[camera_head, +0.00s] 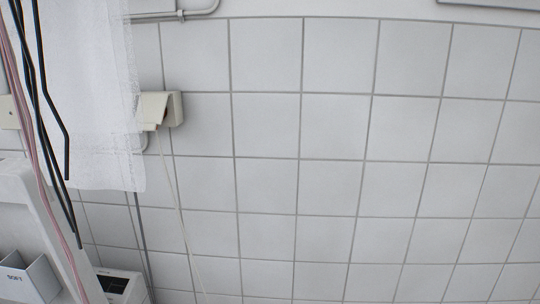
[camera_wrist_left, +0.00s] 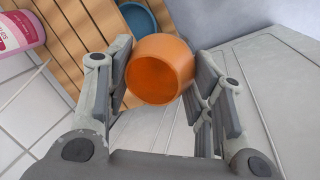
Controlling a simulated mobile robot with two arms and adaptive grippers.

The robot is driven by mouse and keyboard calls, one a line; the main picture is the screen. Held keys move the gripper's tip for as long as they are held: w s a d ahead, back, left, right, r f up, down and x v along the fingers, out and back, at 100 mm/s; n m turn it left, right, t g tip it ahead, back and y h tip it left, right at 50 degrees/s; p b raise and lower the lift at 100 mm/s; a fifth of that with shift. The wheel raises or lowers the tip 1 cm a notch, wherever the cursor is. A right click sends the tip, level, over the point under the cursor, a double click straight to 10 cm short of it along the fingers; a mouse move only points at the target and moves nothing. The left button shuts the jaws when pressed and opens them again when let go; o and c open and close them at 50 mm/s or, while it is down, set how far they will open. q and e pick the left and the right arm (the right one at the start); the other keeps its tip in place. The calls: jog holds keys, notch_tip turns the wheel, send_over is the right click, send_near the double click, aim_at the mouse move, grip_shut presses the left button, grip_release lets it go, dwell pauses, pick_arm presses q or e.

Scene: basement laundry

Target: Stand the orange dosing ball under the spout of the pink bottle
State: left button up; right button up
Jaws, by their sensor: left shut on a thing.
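In the left wrist view the orange dosing ball (camera_wrist_left: 160,72) is between the fingers of my left gripper (camera_wrist_left: 165,90), which is shut on it. Its round opening faces the camera. The pink bottle (camera_wrist_left: 20,32) with a white label is at the upper left edge of that view, cut off by the frame. Its spout is not in sight. The ball is apart from the bottle, to its right in the picture. The head view shows neither gripper, nor the ball, nor the bottle.
In the left wrist view a slatted wooden surface (camera_wrist_left: 72,38) lies beyond the ball, with a blue round thing (camera_wrist_left: 138,18) on it. A light grey panelled surface (camera_wrist_left: 270,75) is at right. The head view shows a tiled wall (camera_head: 330,130), a hanging white cloth (camera_head: 90,90) and a socket (camera_head: 160,108).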

pick_arm(q)
jog(key=w+d+r+m, duration=0.2)
jog(key=w+r, duration=0.5)
jog(key=r, duration=0.4)
jog(key=w+d+r+m, duration=0.1)
jog(key=w+r+m, duration=0.1)
jog(key=w+r, duration=0.75)
jog(key=s+r+m+g+h, duration=0.1)
jog(key=s+r+m, duration=0.4)
jog(key=s+r, duration=0.9)
jog(key=shift+s+r+g, duration=0.25)
jog(key=shift+r+g, duration=0.35)
pick_arm(e)
jog(key=shift+s, duration=0.4)
pick_arm(q)
jog(key=shift+d, duration=0.1)
